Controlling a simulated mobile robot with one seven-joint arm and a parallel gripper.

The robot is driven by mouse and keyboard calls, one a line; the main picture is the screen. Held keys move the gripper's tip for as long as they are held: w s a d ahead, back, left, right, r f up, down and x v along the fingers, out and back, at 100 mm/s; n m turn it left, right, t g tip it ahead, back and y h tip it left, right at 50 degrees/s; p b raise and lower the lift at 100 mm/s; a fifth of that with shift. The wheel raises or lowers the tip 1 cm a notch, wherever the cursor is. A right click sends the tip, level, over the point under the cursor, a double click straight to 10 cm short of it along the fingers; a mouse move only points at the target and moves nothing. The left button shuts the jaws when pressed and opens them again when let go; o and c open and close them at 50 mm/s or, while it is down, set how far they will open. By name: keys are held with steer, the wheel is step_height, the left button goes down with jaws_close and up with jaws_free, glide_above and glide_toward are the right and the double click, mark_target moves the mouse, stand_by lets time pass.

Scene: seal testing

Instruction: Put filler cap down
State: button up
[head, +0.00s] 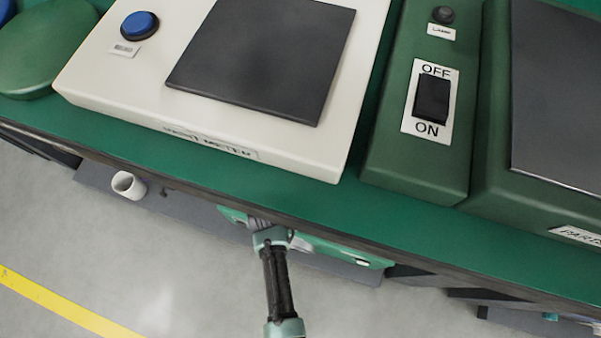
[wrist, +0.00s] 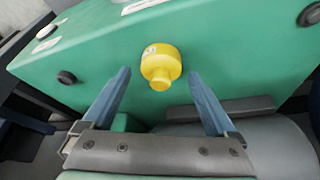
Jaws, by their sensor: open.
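The yellow filler cap (wrist: 160,66) shows in the wrist view against the face of a green housing (wrist: 225,45). Its narrower knob points toward the camera. I cannot tell whether it is seated in an opening or only touching the face. My gripper (wrist: 158,75) is open, with one blue-grey finger on each side of the cap and visible gaps between. In the head view the cap is not visible, and my arm reaches under the bench edge, which hides the gripper.
The green bench (head: 240,188) carries a cream meter box (head: 100,78) and a green OFF/ON switch box (head: 415,170). Its front edge overhangs my arm. A white cup-like piece (head: 128,186) sits low beneath the edge. Grey floor with a yellow line (head: 70,312) lies open in front.

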steer(key=p+v, duration=0.5)
steer(key=v, duration=0.7)
steer(key=shift+p, duration=0.3)
steer(key=shift+f, duration=0.1)
